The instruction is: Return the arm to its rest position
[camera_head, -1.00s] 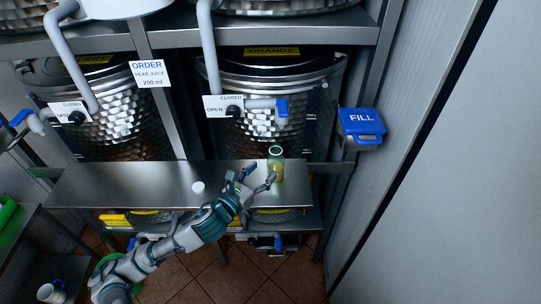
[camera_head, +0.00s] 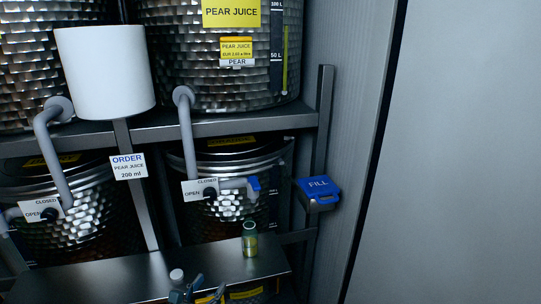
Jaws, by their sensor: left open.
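My left gripper (camera_head: 186,291) shows only at the bottom edge, open, with no object visible between its fingers. It is just below a small white cap (camera_head: 176,275) near the front edge of the metal shelf (camera_head: 120,280). The small bottle with a green top (camera_head: 249,239) stands upright on the shelf, to the right of the gripper and apart from it. The rest of my left arm is cut off by the frame. My right gripper is not in view.
Steel juice tanks stand behind, one labelled PEAR JUICE (camera_head: 231,12). A white container (camera_head: 105,72) is at upper left. An ORDER sign (camera_head: 128,167) reads pear juice 200 ml. A blue FILL box (camera_head: 318,192) is on the right by the wall.

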